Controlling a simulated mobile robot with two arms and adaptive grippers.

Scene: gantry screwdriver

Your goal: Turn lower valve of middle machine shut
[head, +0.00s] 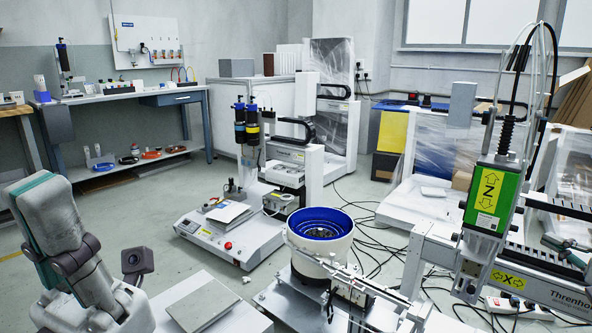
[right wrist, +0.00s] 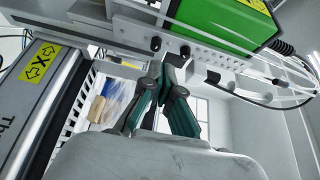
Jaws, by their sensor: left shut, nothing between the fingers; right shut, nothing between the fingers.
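In the head view, a white benchtop machine (head: 235,240) with dark cylinders with blue collars (head: 245,125) stands near the middle of the room. I cannot make out a lower valve on it, or tell for certain which machine is the middle one. My left gripper (head: 32,185) is raised at the left edge, shut and empty, well apart from that machine.
A gantry with a green Z block (head: 491,200) and X rail (head: 510,280) fills the right side. A blue-lined feeder bowl (head: 320,225) stands in front centre. Cables (head: 370,240) lie on the floor. A workbench (head: 130,97) lines the left wall; floor before it is clear.

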